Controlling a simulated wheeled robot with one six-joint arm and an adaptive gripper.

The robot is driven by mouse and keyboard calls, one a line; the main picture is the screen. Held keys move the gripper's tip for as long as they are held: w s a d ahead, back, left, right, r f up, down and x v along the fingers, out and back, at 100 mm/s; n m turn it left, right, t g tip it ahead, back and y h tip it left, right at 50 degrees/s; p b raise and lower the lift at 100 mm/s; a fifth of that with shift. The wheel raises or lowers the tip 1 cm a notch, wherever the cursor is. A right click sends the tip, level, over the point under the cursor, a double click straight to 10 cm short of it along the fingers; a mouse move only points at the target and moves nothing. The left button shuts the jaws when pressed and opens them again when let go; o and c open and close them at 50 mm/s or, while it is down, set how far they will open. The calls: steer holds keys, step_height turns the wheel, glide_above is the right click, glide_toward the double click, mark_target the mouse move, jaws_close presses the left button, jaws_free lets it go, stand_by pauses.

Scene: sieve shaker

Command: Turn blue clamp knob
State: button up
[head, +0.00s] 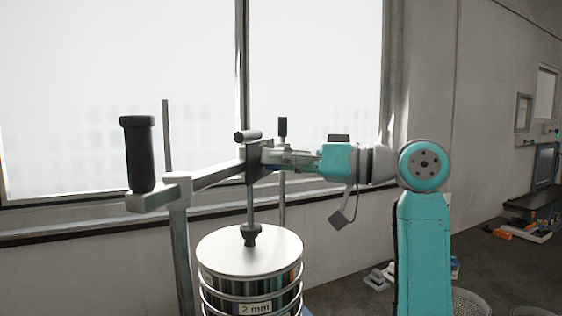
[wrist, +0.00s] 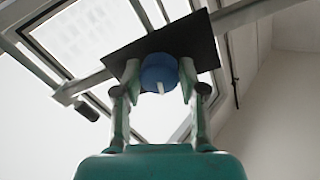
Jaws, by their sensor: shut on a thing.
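The blue clamp knob (wrist: 159,73) sits against a dark plate (wrist: 208,42) in the wrist view, with a small white mark on its face. My gripper (wrist: 160,86) has one finger on each side of the knob and is shut on it. In the head view my gripper (head: 272,158) reaches in from the right to the clamp block on the horizontal bar (head: 217,174). There the knob is mostly hidden, with only a dark blue bit showing by the fingers.
The sieve stack (head: 250,246), labelled 2 mm, stands below under a vertical rod (head: 250,205). A black handle (head: 139,153) rises at the bar's left end. A dark upright grip (head: 283,127) stands just behind my gripper. A window fills the background.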

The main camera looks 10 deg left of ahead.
steer(key=shift+m+g, duration=0.3)
steer(key=shift+m, duration=6.9)
steer(key=o, duration=1.1)
steer(key=shift+o, duration=0.2)
steer(key=s+d, duration=0.2)
steer(key=d, duration=1)
steer(key=shift+r, duration=0.25)
